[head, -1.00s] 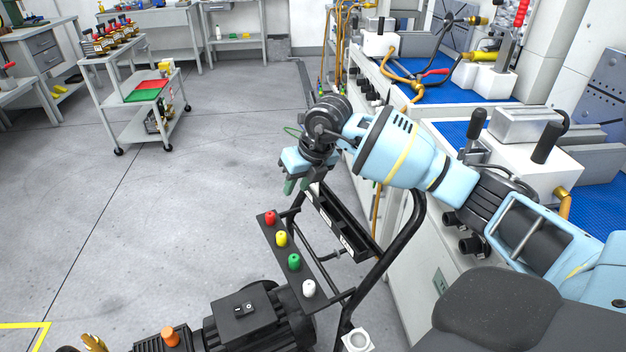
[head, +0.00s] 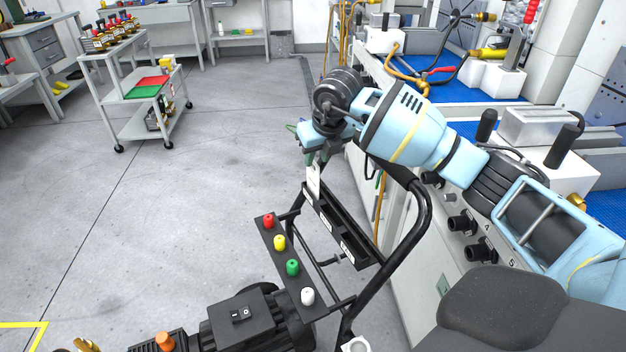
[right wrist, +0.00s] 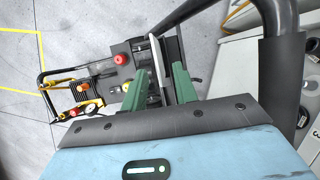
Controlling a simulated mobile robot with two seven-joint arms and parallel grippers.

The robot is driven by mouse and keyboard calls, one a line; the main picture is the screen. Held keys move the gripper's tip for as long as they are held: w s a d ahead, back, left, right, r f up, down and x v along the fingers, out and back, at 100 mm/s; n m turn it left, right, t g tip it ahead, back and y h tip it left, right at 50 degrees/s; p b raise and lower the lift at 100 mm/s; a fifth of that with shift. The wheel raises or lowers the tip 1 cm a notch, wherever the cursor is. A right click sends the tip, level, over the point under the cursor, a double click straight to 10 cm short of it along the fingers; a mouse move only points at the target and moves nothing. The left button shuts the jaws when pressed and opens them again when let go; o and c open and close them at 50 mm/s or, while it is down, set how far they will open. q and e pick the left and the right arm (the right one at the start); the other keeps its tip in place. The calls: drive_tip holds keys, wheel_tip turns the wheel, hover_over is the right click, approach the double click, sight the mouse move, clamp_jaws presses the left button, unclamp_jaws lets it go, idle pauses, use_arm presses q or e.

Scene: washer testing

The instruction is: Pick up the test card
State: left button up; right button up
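The white test card (head: 314,181) stands upright at the far end of the black tray on the dark cart frame. In the right wrist view the card (right wrist: 158,58) shows nearly edge-on. My right gripper (head: 316,160) is just above the card. Its green fingers (right wrist: 159,84) are apart, one on each side of the card, with gaps visible. The card's lower end is hidden in the tray. My left gripper is not in view.
The black tray (head: 340,228) has white labels. A bar beside it carries red, yellow, green and white knobs (head: 292,267). A bent black handle (head: 412,225) rises at the right, close to my right arm. The workbench (head: 470,215) stands right; open floor lies left.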

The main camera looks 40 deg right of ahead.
sight(312, 168)
drive_tip(key=shift+w+x, duration=0.15)
drive_tip(key=shift+x, duration=1.5)
drive_tip(key=shift+w+x, duration=0.1)
drive_tip(key=shift+x, duration=1.55)
drive_tip(key=shift+a+r, duration=0.1)
drive_tip(key=shift+r, duration=0.05)
clamp_jaws()
